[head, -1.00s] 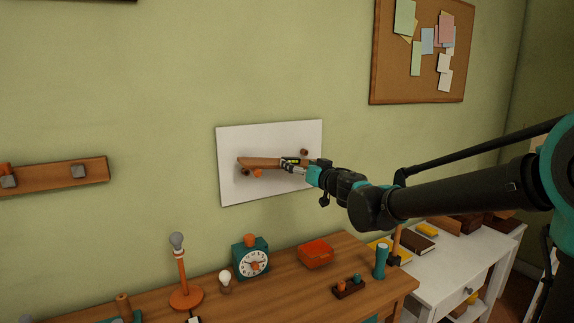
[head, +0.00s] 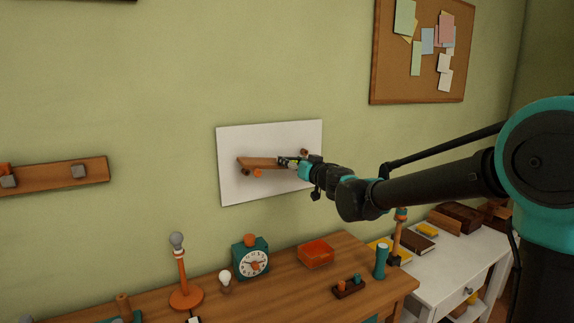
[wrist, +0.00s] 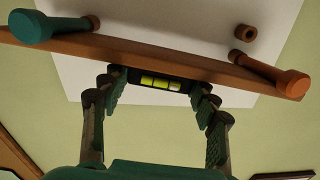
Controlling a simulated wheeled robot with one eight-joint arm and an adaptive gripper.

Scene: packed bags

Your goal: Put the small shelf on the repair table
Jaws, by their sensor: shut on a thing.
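The small shelf, a brown wooden board (head: 258,162), is at the white panel on the wall. An orange knob shows under its left part. In the wrist view the board (wrist: 170,48) crosses the top, with a teal knob at left, an orange knob at right and a black level with yellow-green vials (wrist: 161,83) at its edge. My gripper (head: 292,163) is at the board's right part, shut on the shelf, its fingers (wrist: 160,92) at the two ends of the level. The repair table (head: 235,300) is the brown wooden table below.
On the table stand an orange lamp (head: 184,285), a teal clock (head: 251,262), a small bulb (head: 225,280), an orange box (head: 316,253) and a teal cylinder (head: 381,262). A white table (head: 440,265) with books is at right. A wall rail (head: 50,175) is at left.

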